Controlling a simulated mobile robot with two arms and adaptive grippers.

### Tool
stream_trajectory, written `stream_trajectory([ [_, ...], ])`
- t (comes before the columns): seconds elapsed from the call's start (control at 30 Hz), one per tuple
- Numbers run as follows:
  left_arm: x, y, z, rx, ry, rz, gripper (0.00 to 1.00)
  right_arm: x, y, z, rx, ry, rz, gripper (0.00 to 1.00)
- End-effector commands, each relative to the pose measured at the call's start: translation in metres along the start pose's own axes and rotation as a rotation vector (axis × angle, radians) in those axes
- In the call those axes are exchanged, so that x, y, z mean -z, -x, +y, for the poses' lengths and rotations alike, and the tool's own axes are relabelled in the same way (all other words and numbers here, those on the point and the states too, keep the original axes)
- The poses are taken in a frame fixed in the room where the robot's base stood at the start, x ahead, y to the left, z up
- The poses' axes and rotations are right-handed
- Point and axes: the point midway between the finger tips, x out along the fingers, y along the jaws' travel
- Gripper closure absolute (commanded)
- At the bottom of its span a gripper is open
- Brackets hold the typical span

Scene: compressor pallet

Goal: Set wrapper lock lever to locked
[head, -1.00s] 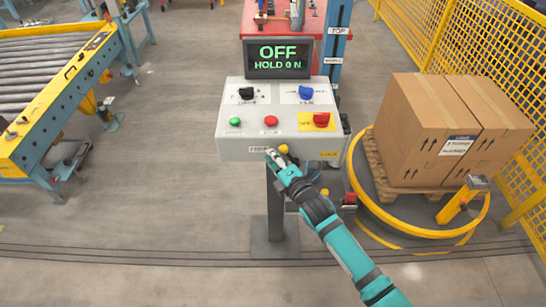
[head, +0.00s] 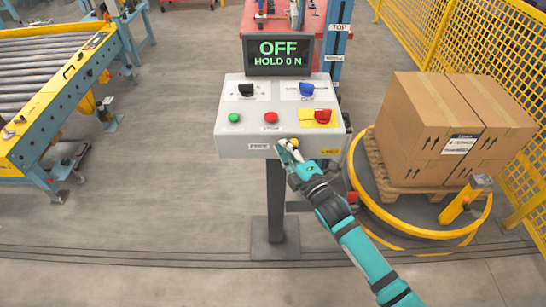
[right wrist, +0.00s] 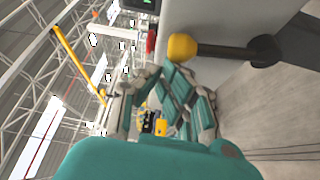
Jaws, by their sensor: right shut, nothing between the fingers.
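The lock lever has a yellow ball knob (head: 295,142) at the front lower edge of the grey control box (head: 231,148). In the right wrist view the yellow knob (right wrist: 182,47) sits on a dark shaft (right wrist: 225,50) that runs to a round black pivot (right wrist: 262,50) on the box. My right gripper (head: 285,148) is shut and empty, its teal and grey fingers at the knob's left side. In the right wrist view its fingers (right wrist: 172,95) lie just below the knob; I cannot tell if they touch it. My left gripper is not in view.
The box carries a green button (head: 234,117), a red button (head: 270,117), several knobs and a display (head: 278,56) reading OFF, HOLD 0 N. Cartons (head: 430,130) stand on a pallet on the yellow-rimmed turntable at right. A roller conveyor (head: 60,100) is at left.

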Motion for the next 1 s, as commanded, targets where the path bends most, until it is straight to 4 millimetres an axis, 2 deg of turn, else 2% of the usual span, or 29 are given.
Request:
stream_trajectory([
  [0.03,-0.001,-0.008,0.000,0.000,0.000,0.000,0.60,-0.005,0.002,-0.003,-0.021,-0.038,-0.001,1.00],
  [0.5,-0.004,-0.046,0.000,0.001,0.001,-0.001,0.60,-0.038,0.020,0.007,-0.216,-0.406,-0.001,1.00],
  [1.0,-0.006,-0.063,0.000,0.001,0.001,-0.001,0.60,-0.055,0.029,0.010,-0.313,-0.588,-0.001,1.00],
])
